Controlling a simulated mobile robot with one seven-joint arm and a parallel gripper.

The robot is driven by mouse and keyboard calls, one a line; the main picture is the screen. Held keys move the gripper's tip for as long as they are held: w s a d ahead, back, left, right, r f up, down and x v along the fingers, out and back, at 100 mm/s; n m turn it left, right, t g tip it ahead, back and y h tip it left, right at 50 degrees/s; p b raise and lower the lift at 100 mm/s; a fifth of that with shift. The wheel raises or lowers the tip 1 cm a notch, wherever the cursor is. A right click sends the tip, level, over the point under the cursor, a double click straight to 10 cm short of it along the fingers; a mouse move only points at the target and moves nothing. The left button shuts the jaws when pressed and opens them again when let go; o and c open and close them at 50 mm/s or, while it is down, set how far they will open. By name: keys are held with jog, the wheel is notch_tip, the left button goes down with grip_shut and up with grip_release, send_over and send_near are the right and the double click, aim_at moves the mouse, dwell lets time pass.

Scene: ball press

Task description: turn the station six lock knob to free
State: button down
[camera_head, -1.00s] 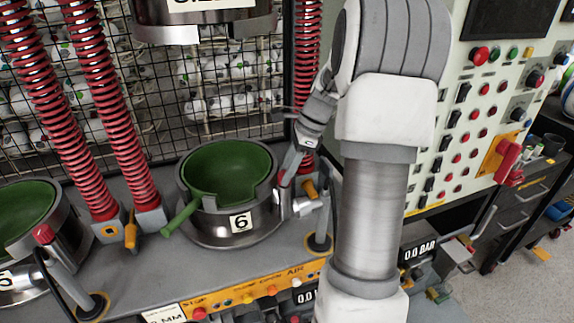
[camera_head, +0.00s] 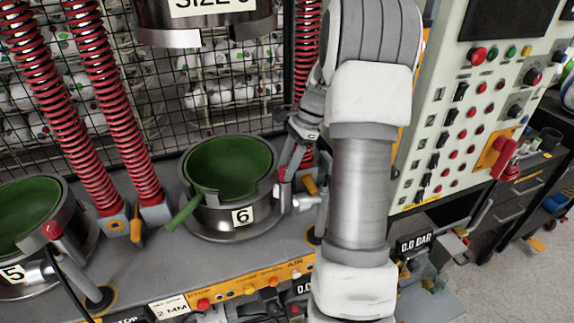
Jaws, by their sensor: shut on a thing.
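The station six mould (camera_head: 224,222) is a round metal cup with a dark green lining, marked 6, with a green handle (camera_head: 184,213) at its left front. The lock knob (camera_head: 281,176) shows as a small red piece at the cup's right side, mostly hidden by my gripper. My gripper (camera_head: 287,174) points down at the cup's right rim. Its fingers are shut around the red knob, as far as the small view shows. Which way the knob is turned cannot be read.
Station five (camera_head: 68,218), with its own red knob (camera_head: 53,230), stands at left. Red springs (camera_head: 88,115) rise beside the cup. A metal press head (camera_head: 205,32) hangs above. A button panel (camera_head: 470,120) is at right, and coloured buttons (camera_head: 252,290) line the front edge.

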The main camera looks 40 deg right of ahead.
jog(key=shift+c, duration=2.2)
grip_release()
jog(key=shift+b, duration=0.3)
